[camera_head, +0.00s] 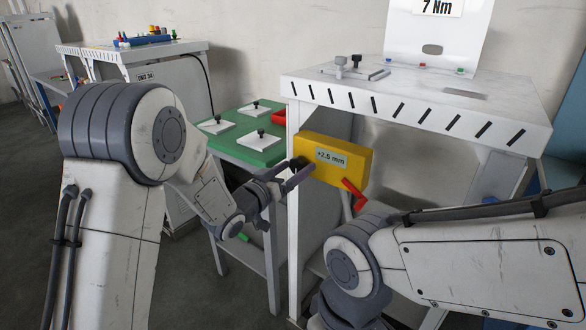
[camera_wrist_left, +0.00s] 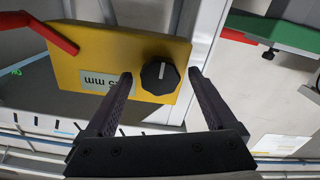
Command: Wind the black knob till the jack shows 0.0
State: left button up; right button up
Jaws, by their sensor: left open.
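My left gripper (camera_head: 296,174) is open at the knob. Its fingertips (camera_wrist_left: 161,75) stand on either side of the knob, with visible gaps. My right gripper is out of view; only its arm shows.
A red lever (camera_head: 354,194) sticks out below the jack's display. The white bench (camera_head: 430,97) stands above and behind it. A green table (camera_head: 262,157) with white plates and black knobs is to the left. My right arm fills the lower right.

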pick_arm(q)
jog(key=c, duration=1.4)
jog(key=shift+o, duration=0.2)
jog(key=shift+f+m+b, duration=0.15)
jog(key=shift+m+b, duration=0.45)
jog(key=shift+b, duration=0.2)
jog(key=m+b, duration=1.4)
jog(key=b, duration=0.1)
jog(key=shift+f, duration=0.1)
jog(key=m+b, duration=0.3)
jog(key=m, duration=0.1)
jog(key=shift+r+m+b, duration=0.2)
jog(key=shift+m+b, duration=0.1)
jog(key=shift+b, duration=0.1)
jog(key=o, duration=1.4)
jog(key=shift+c, duration=0.2)
